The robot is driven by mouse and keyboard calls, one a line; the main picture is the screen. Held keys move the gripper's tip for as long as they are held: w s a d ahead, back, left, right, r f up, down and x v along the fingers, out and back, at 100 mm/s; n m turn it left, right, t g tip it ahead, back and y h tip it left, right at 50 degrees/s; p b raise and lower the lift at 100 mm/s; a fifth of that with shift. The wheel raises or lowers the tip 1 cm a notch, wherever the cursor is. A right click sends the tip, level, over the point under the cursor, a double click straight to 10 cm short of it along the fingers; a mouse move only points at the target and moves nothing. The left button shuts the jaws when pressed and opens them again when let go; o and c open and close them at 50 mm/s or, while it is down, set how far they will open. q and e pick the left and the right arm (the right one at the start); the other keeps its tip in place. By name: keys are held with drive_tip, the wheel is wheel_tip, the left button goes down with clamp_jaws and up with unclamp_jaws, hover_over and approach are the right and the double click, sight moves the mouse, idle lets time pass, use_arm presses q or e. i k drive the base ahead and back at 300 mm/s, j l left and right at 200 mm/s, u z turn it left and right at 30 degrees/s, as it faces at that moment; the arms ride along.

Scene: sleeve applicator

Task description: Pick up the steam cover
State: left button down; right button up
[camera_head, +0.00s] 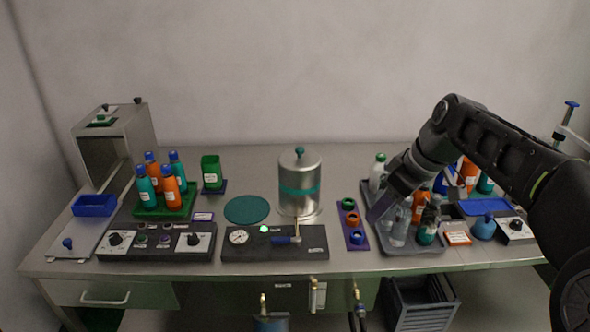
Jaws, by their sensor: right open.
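The steam cover appears to be the silver cylinder (299,206) with a teal band and a teal knob on top. It stands upright near the middle of the table, behind the black gauge panel (274,254). My right gripper (382,208) reaches in from the right, to the right of the cylinder and apart from it. It is open, above the left part of a grey tray (418,248) of bottles; its fingertips are hard to make out. My left gripper is out of view.
A teal round mat (246,210) lies left of the cylinder. A purple strip with colored rings (352,219) lies between cylinder and tray. Bottles stand on a green rack (150,212) at left, near a metal box housing (118,143). The table's back middle is clear.

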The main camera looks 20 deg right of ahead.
sight(300, 168)
drive_tip(key=i, duration=1.3)
